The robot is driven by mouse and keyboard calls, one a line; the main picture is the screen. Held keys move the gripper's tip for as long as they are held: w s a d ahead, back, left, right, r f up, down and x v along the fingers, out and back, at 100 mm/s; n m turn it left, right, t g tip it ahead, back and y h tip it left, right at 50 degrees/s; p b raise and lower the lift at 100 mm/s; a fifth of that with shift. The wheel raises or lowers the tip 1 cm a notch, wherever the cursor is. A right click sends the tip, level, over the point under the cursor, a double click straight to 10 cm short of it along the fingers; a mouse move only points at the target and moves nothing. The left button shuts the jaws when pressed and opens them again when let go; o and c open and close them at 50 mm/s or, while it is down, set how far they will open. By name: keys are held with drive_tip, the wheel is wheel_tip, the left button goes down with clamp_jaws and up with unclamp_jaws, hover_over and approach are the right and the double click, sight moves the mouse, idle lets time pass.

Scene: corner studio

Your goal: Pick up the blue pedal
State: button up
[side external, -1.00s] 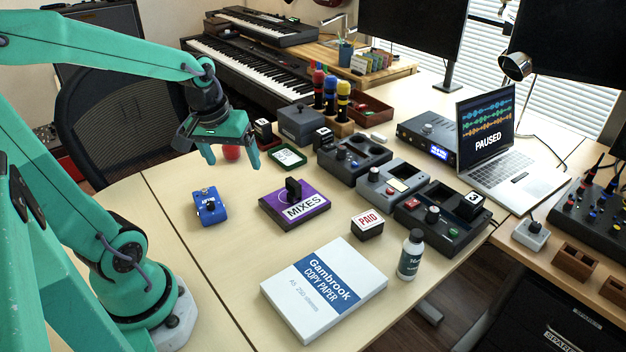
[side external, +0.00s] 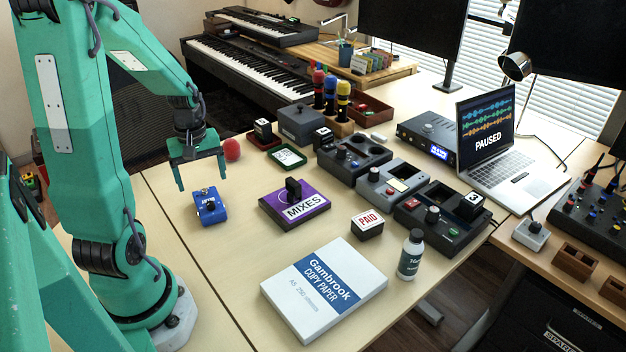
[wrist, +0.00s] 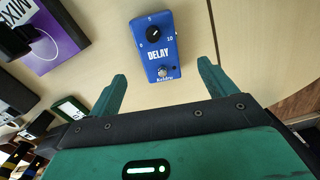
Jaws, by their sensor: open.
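The blue pedal (side external: 209,206) lies on the pale table, left of the purple MIXES box. In the wrist view the blue pedal (wrist: 156,48) shows a black knob, the word DELAY and a metal footswitch. My gripper (side external: 204,181) is open and empty, above the table just behind the pedal in the side view. In the wrist view my gripper (wrist: 164,88) has its two fingers spread, one on each side of the pedal's near end, with the pedal just ahead of their tips. The fingers do not appear to touch it.
The purple MIXES box (side external: 295,204) stands right of the pedal, with a black piece on top. A red ball (side external: 231,150) is behind my gripper. A copy paper pack (side external: 324,289) lies at the front. The table around the pedal is clear.

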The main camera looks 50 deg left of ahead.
sight(208, 199)
drive_tip(key=shift+f, duration=1.25)
drive_tip(key=shift+f, duration=0.15)
drive_tip(key=shift+w+d+f, duration=0.1)
drive_tip(key=shift+f, duration=2.35)
drive_tip(key=c, duration=1.2)
drive_tip(key=shift+c, duration=0.2)
drive_tip(key=shift+r, duration=0.2)
